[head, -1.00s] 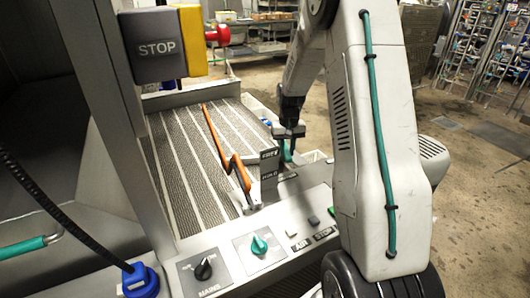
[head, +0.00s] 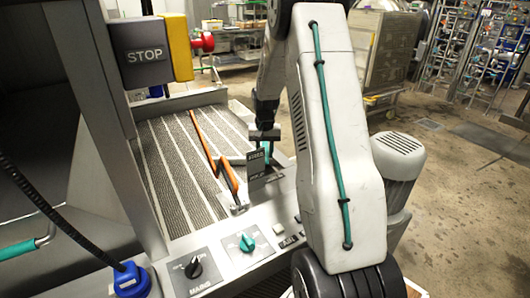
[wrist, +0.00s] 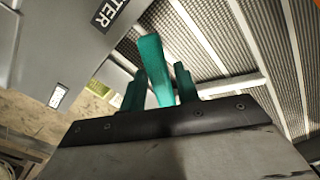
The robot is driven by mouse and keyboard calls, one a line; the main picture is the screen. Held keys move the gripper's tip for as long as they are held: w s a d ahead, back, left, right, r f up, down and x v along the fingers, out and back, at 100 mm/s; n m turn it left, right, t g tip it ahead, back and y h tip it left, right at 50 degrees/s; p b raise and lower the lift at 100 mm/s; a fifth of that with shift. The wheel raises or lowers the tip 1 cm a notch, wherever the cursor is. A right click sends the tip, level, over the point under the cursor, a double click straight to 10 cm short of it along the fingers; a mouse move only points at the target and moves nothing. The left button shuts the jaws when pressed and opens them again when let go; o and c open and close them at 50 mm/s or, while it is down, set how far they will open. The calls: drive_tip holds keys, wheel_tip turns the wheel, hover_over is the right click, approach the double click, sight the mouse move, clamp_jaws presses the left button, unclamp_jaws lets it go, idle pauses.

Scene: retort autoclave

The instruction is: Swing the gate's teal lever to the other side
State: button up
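The teal lever (wrist: 152,62) fills the middle of the wrist view, tilted. Teal fingers of my gripper (wrist: 160,93) stand on both sides of it, and narrow gaps seem to show, so the gripper looks open around the lever. The lever's base is hidden. In the head view my gripper (head: 265,136) is low over the gate, at the dark label plate (head: 257,165). A small teal patch shows under it; I cannot tell there whether it is lever or finger.
An orange bar (head: 212,145) lies over the ribbed grey bed (head: 165,150) to the left. The console holds a teal knob (head: 247,243) and a black MAINS knob (head: 194,268). A STOP box (head: 145,55) stands upper left. Open floor lies to the right.

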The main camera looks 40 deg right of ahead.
drive_tip(key=shift+o, duration=0.8)
drive_tip(key=shift+a, duration=0.1)
drive_tip(key=shift+r, duration=0.35)
wheel_tip(320, 180, up, 7)
drive_tip(key=shift+r, duration=0.1)
drive_tip(key=shift+s, duration=0.1)
